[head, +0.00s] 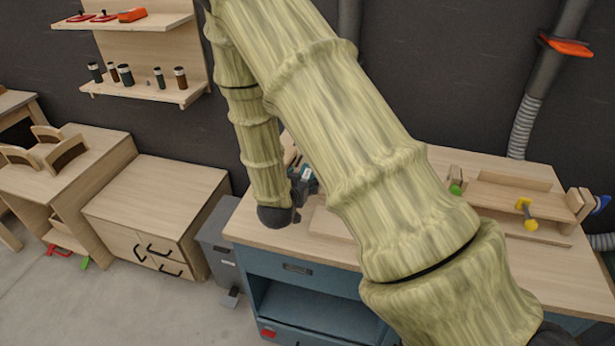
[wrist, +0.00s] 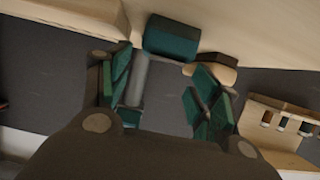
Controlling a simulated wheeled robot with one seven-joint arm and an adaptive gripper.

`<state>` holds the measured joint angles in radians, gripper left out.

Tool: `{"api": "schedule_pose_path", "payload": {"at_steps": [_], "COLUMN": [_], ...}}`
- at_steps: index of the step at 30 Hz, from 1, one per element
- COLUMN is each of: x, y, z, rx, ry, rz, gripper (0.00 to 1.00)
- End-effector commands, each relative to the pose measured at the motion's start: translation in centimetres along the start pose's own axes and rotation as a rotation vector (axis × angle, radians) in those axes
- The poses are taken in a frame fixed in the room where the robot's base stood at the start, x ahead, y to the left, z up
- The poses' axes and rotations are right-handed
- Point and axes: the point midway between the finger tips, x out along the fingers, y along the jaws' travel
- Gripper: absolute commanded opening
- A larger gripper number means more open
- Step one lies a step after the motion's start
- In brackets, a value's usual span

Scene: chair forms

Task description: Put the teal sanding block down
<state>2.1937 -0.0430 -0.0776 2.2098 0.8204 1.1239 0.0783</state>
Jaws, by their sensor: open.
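The teal sanding block (wrist: 172,38) shows in the wrist view at the top middle, against the pale wooden bench top. My gripper (wrist: 163,78) is open, with its green-padded fingers spread left and right. The block is beyond the fingertips, and a dark gap shows between the fingers; I cannot tell whether any finger still touches the block. In the head view my gripper (head: 304,184) is small and partly hidden behind my arm, over the left part of the workbench (head: 262,232). I cannot make out the block clearly there.
A tan, dark-ended wooden item (wrist: 212,75) lies close beside the block. A wooden jig with a yellow knob (head: 530,217) is on the bench's right part. A wall shelf (head: 145,88) holds several small bottles. A drawer cabinet (head: 155,205) stands left. My arm hides the bench middle.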

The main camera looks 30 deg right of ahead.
Motion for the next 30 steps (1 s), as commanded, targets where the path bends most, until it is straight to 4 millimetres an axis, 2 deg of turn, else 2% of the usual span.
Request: {"api": "schedule_pose_path", "payload": {"at_steps": [12, 21, 23, 27, 30], "x": [4.5, 4.8, 4.8, 4.8, 4.8], "y": [0.1, 0.0, 0.0, 0.0, 0.0], "z": [0.0, 0.2, 0.2, 0.2, 0.1], "rx": [-0.001, -0.002, -0.002, -0.002, -0.002], "ry": [-0.001, -0.002, -0.002, -0.002, -0.001], "rz": [0.001, 0.001, 0.001, 0.001, 0.000], "gripper": [0.62, 0.62, 0.53, 0.28, 0.22]}}
